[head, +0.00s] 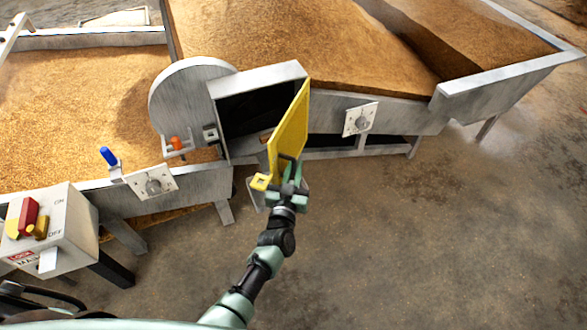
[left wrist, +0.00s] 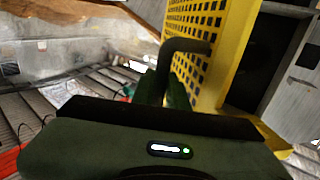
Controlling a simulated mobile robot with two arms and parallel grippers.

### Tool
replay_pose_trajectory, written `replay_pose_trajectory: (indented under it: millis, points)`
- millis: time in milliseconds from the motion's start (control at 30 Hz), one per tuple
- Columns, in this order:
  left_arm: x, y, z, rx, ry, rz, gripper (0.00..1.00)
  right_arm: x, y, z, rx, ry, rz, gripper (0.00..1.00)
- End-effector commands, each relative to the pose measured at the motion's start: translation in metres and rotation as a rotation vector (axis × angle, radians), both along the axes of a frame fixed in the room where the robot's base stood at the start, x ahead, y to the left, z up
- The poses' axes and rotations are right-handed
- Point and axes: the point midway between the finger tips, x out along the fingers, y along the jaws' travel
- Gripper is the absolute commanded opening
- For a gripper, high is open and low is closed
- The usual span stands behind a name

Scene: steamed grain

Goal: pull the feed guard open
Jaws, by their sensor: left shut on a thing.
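The feed guard (head: 291,128) is a yellow perforated panel, swung out from the dark opening (head: 258,108) of a grey metal housing. It stands at an angle, hinged on the opening's right side. My left gripper (head: 290,172) is at the guard's lower near edge, shut on its dark handle. In the left wrist view the guard (left wrist: 207,45) rises just beyond the gripper (left wrist: 165,85), and the bent dark handle (left wrist: 188,46) shows between the fingers. My right gripper is not seen.
Grain-filled troughs (head: 80,98) lie left and behind. A control box (head: 50,228) with red and yellow switches stands at lower left. A blue-handled lever (head: 109,158) and an orange-knobbed latch (head: 177,145) sit left of the opening. The concrete floor at right is clear.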

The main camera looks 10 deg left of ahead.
Motion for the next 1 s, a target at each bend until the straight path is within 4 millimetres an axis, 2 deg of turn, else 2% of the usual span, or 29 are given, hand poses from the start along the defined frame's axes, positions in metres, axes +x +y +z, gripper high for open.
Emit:
replay_pose_trajectory:
  millis: [200, 233, 300, 667, 1000]
  points:
    - [0.001, 0.000, 0.002, 0.000, -0.003, 0.000, 0.00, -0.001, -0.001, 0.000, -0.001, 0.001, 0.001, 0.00]
    - [0.001, 0.000, 0.002, 0.000, -0.003, 0.000, 0.20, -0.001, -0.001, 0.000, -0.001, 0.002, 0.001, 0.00]
    - [0.001, 0.000, 0.002, 0.000, -0.003, 0.001, 0.36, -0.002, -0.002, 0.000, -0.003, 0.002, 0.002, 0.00]
    - [-0.003, 0.000, 0.001, -0.001, -0.001, 0.001, 0.36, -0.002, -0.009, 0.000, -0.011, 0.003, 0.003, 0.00]
    - [-0.056, 0.000, 0.000, -0.001, 0.000, 0.000, 0.36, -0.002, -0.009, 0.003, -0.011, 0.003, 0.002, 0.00]
